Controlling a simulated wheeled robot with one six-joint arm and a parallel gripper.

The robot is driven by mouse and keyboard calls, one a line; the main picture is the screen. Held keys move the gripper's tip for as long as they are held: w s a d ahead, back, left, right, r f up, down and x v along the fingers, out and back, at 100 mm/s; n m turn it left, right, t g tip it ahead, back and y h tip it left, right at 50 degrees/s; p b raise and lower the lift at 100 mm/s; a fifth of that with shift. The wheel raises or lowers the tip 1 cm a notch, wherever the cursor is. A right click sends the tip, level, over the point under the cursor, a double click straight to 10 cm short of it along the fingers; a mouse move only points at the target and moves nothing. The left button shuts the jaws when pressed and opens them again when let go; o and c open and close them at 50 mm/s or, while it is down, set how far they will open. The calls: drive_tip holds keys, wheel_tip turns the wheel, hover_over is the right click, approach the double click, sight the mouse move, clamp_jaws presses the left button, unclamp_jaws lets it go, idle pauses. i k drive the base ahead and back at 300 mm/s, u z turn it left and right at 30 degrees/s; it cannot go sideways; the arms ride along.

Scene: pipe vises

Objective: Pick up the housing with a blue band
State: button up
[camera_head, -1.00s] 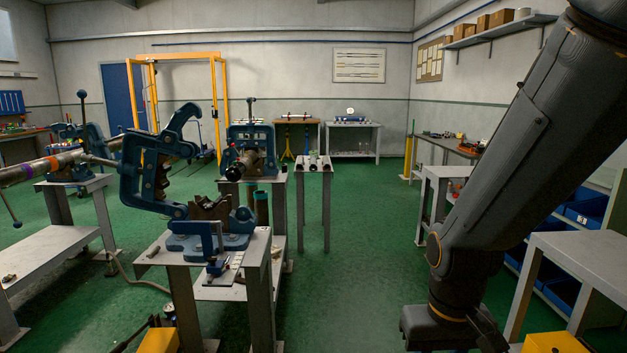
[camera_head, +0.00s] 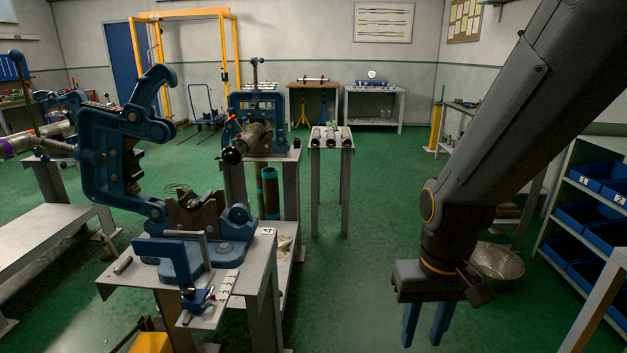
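My gripper (camera_head: 425,332) hangs at the lower right, its two blue fingers apart and nothing between them. Three small light cylinders with dark ends, which look like housings, lie side by side on a narrow grey stand (camera_head: 331,147) ahead, left of and well beyond my gripper. They are the left cylinder (camera_head: 316,136), the middle cylinder (camera_head: 331,136) and the right cylinder (camera_head: 346,136). They are too small for me to tell which has a blue band.
A large open blue vise (camera_head: 105,165) stands on a grey table at the near left. Another vise (camera_head: 254,115) holds a dark pipe (camera_head: 247,143) left of the stand. Shelves with blue bins (camera_head: 590,216) and a metal bowl (camera_head: 498,261) are at right. Green floor between is clear.

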sight(331, 136)
drive_tip(key=z, duration=0.05)
drive_tip(key=i, duration=3.55)
drive_tip(key=z, duration=0.4)
drive_tip(key=i, duration=1.15)
drive_tip(key=z, duration=0.1)
